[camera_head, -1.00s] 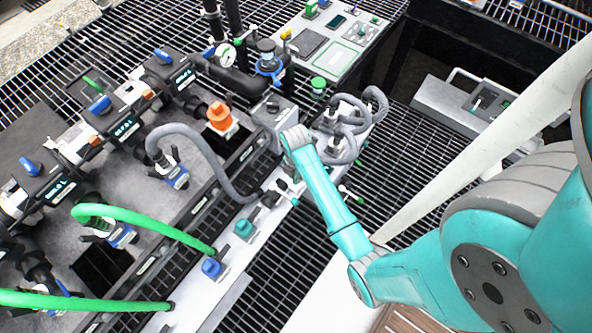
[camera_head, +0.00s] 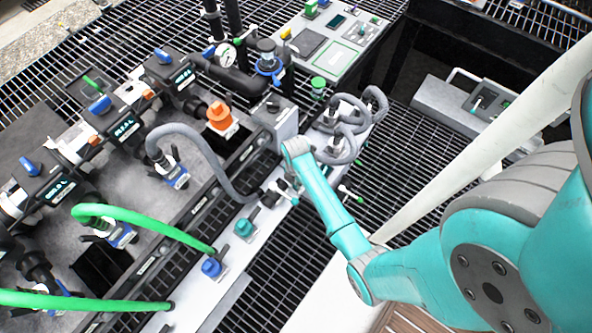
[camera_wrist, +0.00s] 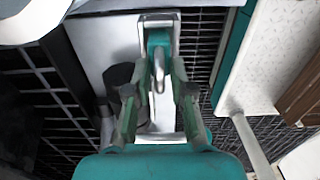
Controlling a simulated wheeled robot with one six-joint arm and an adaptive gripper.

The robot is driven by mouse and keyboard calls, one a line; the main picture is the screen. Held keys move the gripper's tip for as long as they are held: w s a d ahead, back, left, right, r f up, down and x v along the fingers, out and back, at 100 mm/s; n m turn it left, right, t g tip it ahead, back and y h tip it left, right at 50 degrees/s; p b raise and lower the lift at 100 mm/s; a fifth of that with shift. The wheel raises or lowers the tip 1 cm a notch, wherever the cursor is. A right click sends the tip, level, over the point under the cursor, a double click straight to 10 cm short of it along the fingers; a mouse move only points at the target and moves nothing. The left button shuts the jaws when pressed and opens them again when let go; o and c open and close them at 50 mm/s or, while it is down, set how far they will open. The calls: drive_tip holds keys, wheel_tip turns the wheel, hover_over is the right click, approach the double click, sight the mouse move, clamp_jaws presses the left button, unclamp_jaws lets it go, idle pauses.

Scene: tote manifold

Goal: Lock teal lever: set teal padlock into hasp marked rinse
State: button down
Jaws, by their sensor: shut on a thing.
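No hasp label reading rinse can be made out, and I cannot tell which part is the teal lever.
Teal (camera_head: 246,227) and blue (camera_head: 212,267) blocks sit on the pale front rail. Grey hoses (camera_head: 345,130), a grey box (camera_head: 275,115) and an orange fitting (camera_head: 220,116) crowd the arm's end. A black cylinder (camera_wrist: 120,77) stands left of the fingers. Open grating lies right of the rail.

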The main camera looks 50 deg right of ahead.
drive_tip(key=shift+f, duration=0.1)
idle(0.3)
drive_tip(key=c, duration=0.9)
unclamp_jaws()
drive_tip(key=shift+c, duration=0.2)
wheel_tip(320, 180, up, 12)
